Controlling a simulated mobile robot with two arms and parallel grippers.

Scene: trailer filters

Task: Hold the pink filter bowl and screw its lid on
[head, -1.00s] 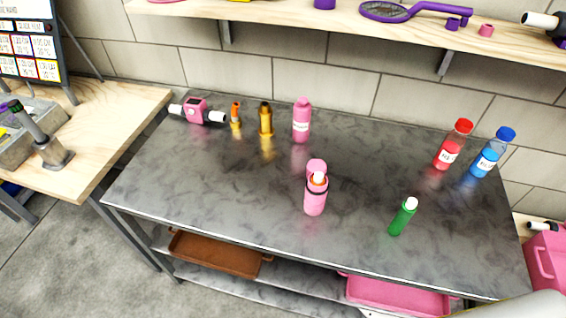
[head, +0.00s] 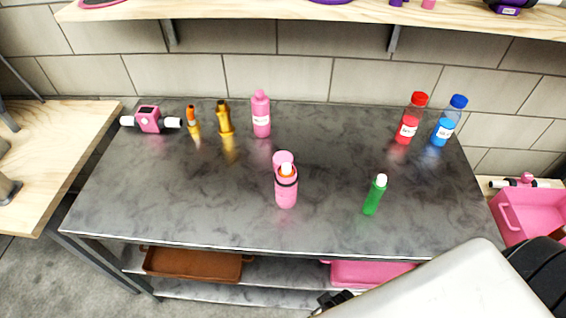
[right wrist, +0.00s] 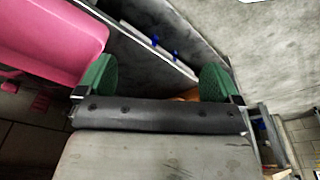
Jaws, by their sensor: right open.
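The pink filter bowl (head: 286,190) stands upright on the grey metal table, with a dark band near its top. An orange and white piece shows in its mouth. A rounded pink part (head: 283,158), perhaps the lid, shows just behind it; I cannot tell whether they touch. My right gripper (head: 336,299) is low at the table's front edge, well in front of the bowl and partly hidden by my arm. In the right wrist view its green-padded fingers (right wrist: 158,82) are wide apart with nothing between them. My left gripper is not in view.
On the table (head: 180,205) stand a green bottle (head: 374,196), a red bottle (head: 411,119), a blue bottle (head: 449,121), a pink bottle (head: 261,118), brass-coloured fittings (head: 225,119) and a pink device (head: 149,119). A wooden shelf (head: 250,12) overhangs the back. The table's front left is clear.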

